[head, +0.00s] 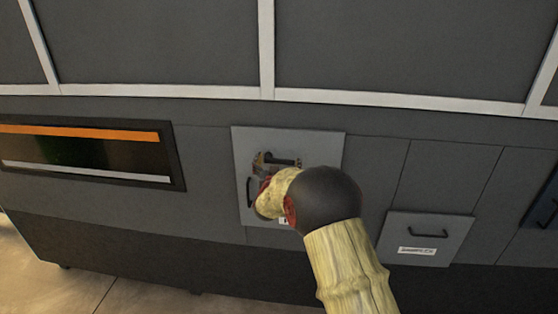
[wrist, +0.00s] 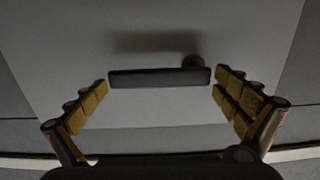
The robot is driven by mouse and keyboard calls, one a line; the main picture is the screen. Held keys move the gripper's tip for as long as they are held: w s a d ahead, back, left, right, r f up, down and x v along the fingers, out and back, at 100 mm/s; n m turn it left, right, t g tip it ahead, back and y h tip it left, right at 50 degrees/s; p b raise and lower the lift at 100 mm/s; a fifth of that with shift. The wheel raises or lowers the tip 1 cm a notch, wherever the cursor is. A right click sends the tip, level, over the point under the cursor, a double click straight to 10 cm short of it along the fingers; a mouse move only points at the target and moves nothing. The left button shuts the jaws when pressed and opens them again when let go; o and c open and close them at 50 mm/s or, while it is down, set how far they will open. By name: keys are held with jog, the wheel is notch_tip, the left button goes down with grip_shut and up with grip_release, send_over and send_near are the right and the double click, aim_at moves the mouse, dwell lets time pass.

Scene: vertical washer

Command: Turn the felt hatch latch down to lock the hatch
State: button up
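The hatch (head: 322,146) is a light grey square panel in the dark wall, and it looks closed in the head view. Its latch (head: 284,161) is a dark bar that lies roughly level near the panel's upper middle. In the wrist view the latch (wrist: 158,78) spans most of the space between my fingertips, with a round knob behind its right end. My gripper (head: 276,164) is in front of the latch, and my arm hides part of the panel. In the wrist view my gripper (wrist: 161,88) is open, one finger near each end of the bar, with small gaps.
A dark pull handle (head: 250,191) sits on the hatch panel's left side. A smaller grey panel (head: 455,226) with a handle and a label is to the lower right. A dark window (head: 85,152) with an orange strip is to the left. Tiled floor shows at the lower left.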

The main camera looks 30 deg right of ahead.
jog(key=shift+c, duration=1.2)
jog(key=c, duration=1.3)
